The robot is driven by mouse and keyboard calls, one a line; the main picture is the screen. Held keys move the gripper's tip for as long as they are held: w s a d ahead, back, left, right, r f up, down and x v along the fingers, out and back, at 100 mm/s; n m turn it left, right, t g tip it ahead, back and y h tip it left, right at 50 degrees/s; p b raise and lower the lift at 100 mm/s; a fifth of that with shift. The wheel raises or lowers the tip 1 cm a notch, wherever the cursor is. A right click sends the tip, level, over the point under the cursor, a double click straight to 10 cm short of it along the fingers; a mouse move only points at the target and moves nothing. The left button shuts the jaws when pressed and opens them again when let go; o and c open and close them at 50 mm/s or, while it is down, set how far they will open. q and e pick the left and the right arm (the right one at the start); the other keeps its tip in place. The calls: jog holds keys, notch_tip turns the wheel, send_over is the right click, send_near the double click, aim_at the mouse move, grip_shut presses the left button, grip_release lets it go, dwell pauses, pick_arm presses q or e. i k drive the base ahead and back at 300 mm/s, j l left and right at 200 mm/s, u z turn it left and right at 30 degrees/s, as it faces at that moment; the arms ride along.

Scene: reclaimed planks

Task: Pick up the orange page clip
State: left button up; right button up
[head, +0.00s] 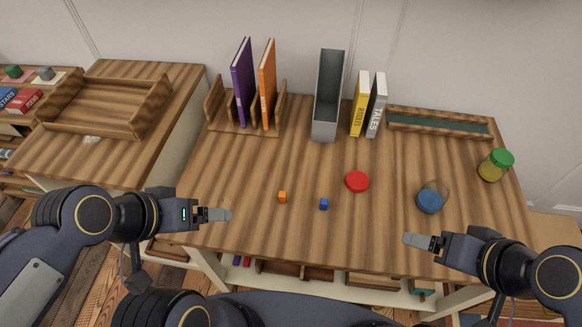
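The orange page clip (282,197) is a small orange block lying on the wooden desk, left of the middle and near the front. A similar small blue block (323,204) lies to its right. My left gripper (222,214) is over the left front part of the desk, to the left of the orange clip and apart from it. My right gripper (412,239) is over the right front part of the desk, far from the clip. I see nothing held in either gripper. Their finger gaps are too small to make out.
A red disc (357,181), a blue round container (430,201) and a green-lidded jar (494,165) stand to the right. A book rack (247,127), a grey file holder (327,95) and books line the back. The desk around the clip is clear.

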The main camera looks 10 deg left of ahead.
aim_at(283, 195)
jog(key=j+u, duration=0.1)
jog(key=j, duration=0.85)
jog(key=i+j+u, duration=0.1)
jog(key=j, duration=0.85)
